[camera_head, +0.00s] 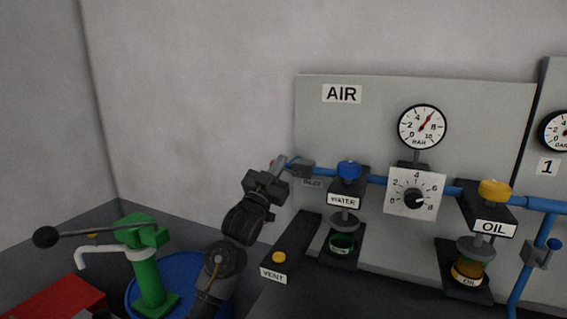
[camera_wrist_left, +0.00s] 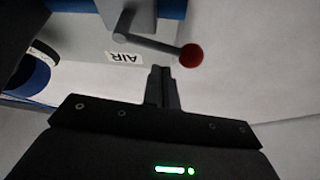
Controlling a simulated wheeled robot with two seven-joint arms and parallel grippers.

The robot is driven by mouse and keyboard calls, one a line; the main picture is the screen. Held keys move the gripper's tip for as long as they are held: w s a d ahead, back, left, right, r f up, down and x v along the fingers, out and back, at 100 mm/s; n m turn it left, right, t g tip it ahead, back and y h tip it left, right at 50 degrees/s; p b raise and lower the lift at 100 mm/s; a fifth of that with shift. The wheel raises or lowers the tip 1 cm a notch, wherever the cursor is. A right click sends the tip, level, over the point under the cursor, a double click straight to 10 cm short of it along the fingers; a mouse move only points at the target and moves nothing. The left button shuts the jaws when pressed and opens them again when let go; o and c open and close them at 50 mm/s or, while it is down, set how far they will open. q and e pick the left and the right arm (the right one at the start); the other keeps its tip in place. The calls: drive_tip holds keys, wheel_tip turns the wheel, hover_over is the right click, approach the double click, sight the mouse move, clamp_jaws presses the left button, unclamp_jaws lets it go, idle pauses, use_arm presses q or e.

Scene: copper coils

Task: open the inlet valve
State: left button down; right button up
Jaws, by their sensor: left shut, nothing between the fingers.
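The inlet valve (camera_head: 303,169) is a grey block at the left end of the blue pipe on the AIR panel. A label below it is partly hidden and hard to read. In the left wrist view its grey lever (camera_wrist_left: 148,42) ends in a red ball knob (camera_wrist_left: 192,56). My left gripper (camera_head: 281,165) is in front of the valve in the head view and hides much of the lever. In the wrist view its fingers (camera_wrist_left: 162,72) are shut and empty, close to the lever and left of the knob. Whether they touch the lever I cannot tell. My right gripper is not in view.
Right of the valve are the WATER unit (camera_head: 347,180), a pressure dial (camera_head: 422,127), a regulator knob (camera_head: 414,199) and the OIL unit (camera_head: 489,207). The VENT box (camera_head: 292,243) juts out below. A green hand pump (camera_head: 146,262) and a blue drum (camera_head: 190,272) stand at left.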

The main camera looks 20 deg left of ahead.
use_arm(q)
drive_tip(key=s+r+b+v, duration=0.1)
drive_tip(key=b+v, duration=0.1)
drive_tip(key=v, duration=0.7)
drive_tip(key=shift+s+r+b, duration=0.15)
drive_tip(key=shift+r+b, duration=0.15)
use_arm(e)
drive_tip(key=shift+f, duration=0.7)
